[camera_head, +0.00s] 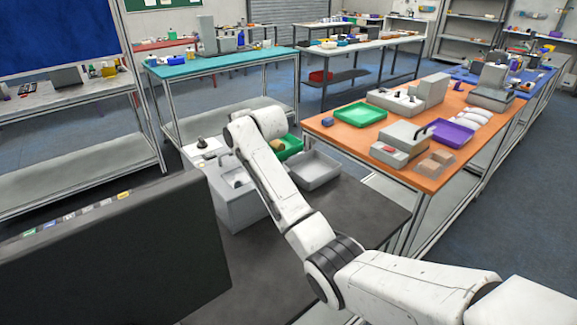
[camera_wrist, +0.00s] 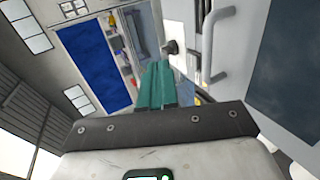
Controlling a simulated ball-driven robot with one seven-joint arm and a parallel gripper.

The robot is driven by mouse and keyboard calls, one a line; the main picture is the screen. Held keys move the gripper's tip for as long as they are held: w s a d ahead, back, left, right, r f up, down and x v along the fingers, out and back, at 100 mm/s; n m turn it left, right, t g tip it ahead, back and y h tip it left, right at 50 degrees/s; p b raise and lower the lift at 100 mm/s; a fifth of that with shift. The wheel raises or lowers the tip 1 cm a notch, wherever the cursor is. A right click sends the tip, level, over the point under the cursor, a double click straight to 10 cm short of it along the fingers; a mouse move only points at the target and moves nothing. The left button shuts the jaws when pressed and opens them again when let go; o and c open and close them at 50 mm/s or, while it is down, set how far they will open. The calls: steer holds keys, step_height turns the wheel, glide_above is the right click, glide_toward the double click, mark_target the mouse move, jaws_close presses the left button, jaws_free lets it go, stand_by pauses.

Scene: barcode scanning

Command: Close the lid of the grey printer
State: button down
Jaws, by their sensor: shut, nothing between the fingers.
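The grey printer (camera_head: 240,208) is a boxy light-grey unit on the dark table, left of and partly behind my arm in the head view. Its top shows a recess and a raised edge; my arm hides part of it, so I cannot tell the lid's full position. In the wrist view a grey bar handle (camera_wrist: 219,42) stands on a pale grey surface at the upper right, beside a broad dark grey panel. My gripper (camera_wrist: 157,68) has teal fingers, pressed together and empty, left of the handle and apart from it in the picture. The head view hides its fingertips.
A grey bin (camera_head: 316,171) and a green bin (camera_head: 291,148) stand right of the printer. A dark screen (camera_head: 110,255) blocks the near left. An orange table (camera_head: 345,134) with devices and trays stands to the right. Bare dark tabletop (camera_head: 345,212) lies right of my arm.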

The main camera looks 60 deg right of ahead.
mark_target(233, 159)
steer(key=f, duration=0.1)
steer(key=w+f+g, duration=0.1)
steer(key=f, duration=0.1)
steer(key=shift+w+d+g+y, duration=0.3)
steer(key=shift+w, duration=0.05)
steer(key=shift+w+d+f+b, duration=0.1)
steer(key=shift+w+f+b, duration=0.35)
steer(key=shift+f, duration=0.3)
steer(key=shift+r, duration=0.1)
